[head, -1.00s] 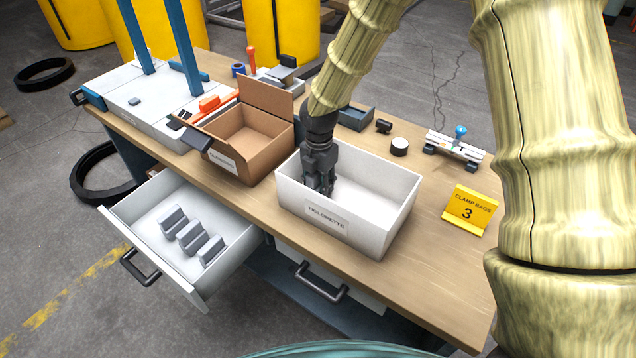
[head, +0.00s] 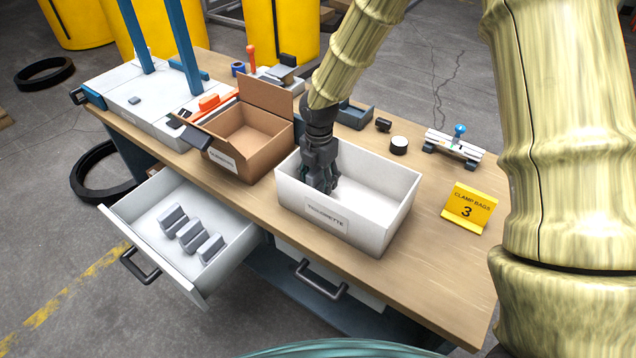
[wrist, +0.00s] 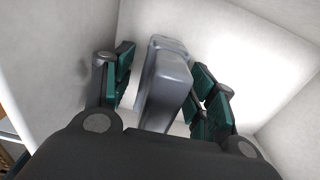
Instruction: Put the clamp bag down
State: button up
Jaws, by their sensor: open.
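My gripper (head: 324,186) is inside the white box (head: 400,205) with a label on its front, at the box's left end. In the wrist view my gripper (wrist: 165,100) is open, with green finger pads on both sides of a grey clamp bag (wrist: 164,88). The bag is inside the white box, and a gap shows between it and the pads on each side. In the head view the bag is hidden behind the box wall and my gripper. Several similar grey bags (head: 190,235) stand in a row in the open drawer.
An open cardboard box (head: 245,140) stands just left of the white box. A yellow "CLAMP BAGS 3" sign (head: 469,208) and a small fixture (head: 454,148) are on the right. The drawer (head: 150,205) juts out at the front left. The right part of the white box looks empty.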

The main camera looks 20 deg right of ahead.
notch_tip(320, 180, up, 11)
jog(key=shift+f+b, duration=0.1)
jog(key=shift+b, duration=0.25)
dwell(1.7)
